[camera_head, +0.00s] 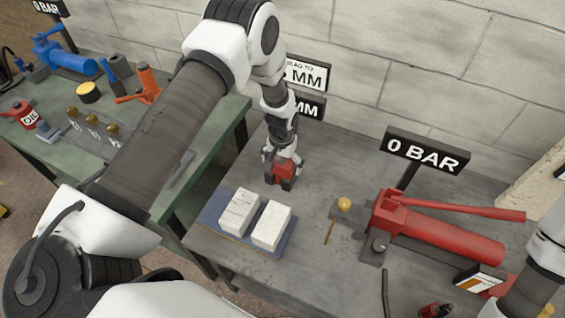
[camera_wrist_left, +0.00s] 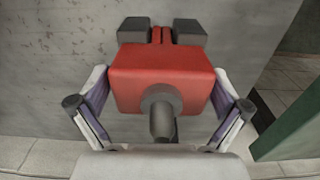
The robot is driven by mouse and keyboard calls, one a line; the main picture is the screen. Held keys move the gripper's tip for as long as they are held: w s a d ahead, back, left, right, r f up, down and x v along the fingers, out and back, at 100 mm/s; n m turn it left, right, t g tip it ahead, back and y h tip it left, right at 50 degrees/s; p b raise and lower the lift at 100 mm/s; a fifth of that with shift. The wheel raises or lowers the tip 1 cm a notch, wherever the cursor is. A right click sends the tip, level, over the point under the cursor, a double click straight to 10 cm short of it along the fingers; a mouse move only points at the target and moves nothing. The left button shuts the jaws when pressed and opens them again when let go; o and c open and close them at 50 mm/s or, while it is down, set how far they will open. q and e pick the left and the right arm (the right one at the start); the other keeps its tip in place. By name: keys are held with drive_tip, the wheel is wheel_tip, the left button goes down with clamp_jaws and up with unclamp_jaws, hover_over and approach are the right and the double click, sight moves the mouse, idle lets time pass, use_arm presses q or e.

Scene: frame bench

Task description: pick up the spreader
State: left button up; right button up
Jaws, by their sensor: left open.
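The spreader (camera_head: 285,170) is a red block with two dark jaw pieces, standing on the grey bench below the MM signs. In the left wrist view the spreader (camera_wrist_left: 160,75) fills the middle, with a grey round fitting toward the camera and the dark jaws at the far end. My left gripper (camera_head: 281,157) is above it, pointing down. In the wrist view its open fingers (camera_wrist_left: 160,82) stand on either side of the red body. I cannot tell whether they touch it. My right arm shows at the right edge, with its gripper out of sight.
A blue tray (camera_head: 204,216) with two white blocks lies in front of the spreader. A red hand pump (camera_head: 450,235) with a "0 BAR" sign (camera_head: 425,151) stands to the right. A brass knob (camera_head: 344,204) is between. A green bench (camera_head: 225,120) with tools is at left.

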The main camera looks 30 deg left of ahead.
use_arm(q)
drive_tip(key=shift+s+r, duration=0.1)
drive_tip(key=shift+s, duration=0.05)
drive_tip(key=shift+c, duration=1.3)
drive_tip(key=c, duration=1.4)
drive_tip(key=shift+r, duration=0.1)
